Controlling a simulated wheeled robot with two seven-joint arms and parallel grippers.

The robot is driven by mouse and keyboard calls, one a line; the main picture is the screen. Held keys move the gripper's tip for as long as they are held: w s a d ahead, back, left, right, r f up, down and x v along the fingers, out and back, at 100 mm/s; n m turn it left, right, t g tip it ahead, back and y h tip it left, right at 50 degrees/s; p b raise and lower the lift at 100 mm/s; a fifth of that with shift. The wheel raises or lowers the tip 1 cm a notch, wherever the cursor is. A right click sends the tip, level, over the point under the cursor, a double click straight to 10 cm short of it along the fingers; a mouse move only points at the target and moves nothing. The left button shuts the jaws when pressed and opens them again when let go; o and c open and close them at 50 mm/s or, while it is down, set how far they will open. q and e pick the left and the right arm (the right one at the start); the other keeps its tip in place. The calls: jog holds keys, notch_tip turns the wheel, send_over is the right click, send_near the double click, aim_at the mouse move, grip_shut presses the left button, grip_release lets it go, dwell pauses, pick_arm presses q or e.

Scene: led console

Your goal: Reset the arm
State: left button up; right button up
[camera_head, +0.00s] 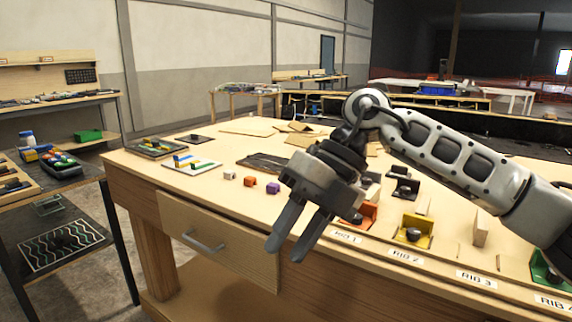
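My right arm (440,150) comes in from the right and bends down over the wooden table (210,185). My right gripper (291,243) hangs above the table's front edge, in front of the drawer. Its two dark fingers point down and stand apart, with nothing between them. My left gripper and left arm are not in view.
Small cubes, one purple (272,188) and one orange (249,182), lie left of the gripper. Orange, yellow (414,238) and green (545,271) holders stand along the labelled front edge. A drawer (215,240) with a handle is below. A shelf unit (60,180) stands left.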

jog(key=s+a+f+g+y, duration=0.1)
jog(key=s+a+g+y, duration=0.4)
jog(key=a+y, duration=0.4)
jog(key=w+d+f+m+t+h, duration=0.25)
jog(key=d+f+m+t, duration=0.4)
jog(key=m+t, duration=0.85)
jog(key=w+d+f+m+t+h, duration=0.25)
jog(key=d+f+m+t, duration=0.65)
jog(key=m, duration=0.9)
jog(key=s+d+f+m+g+h, duration=0.2)
jog(key=s+d+f+m+h, duration=0.1)
jog(key=s+f, duration=0.4)
jog(key=s+d+f+m+g+h+p, duration=0.1)
jog(key=s+d+f+m+g+h, duration=0.1)
jog(key=s+f, duration=0.5)
notch_tip(320, 180, down, 3)
jog(key=shift+s+d+r+m+g+h, duration=0.2)
jog(key=shift+d+m+g+h, duration=0.2)
jog(key=shift+d+m+h, duration=0.5)
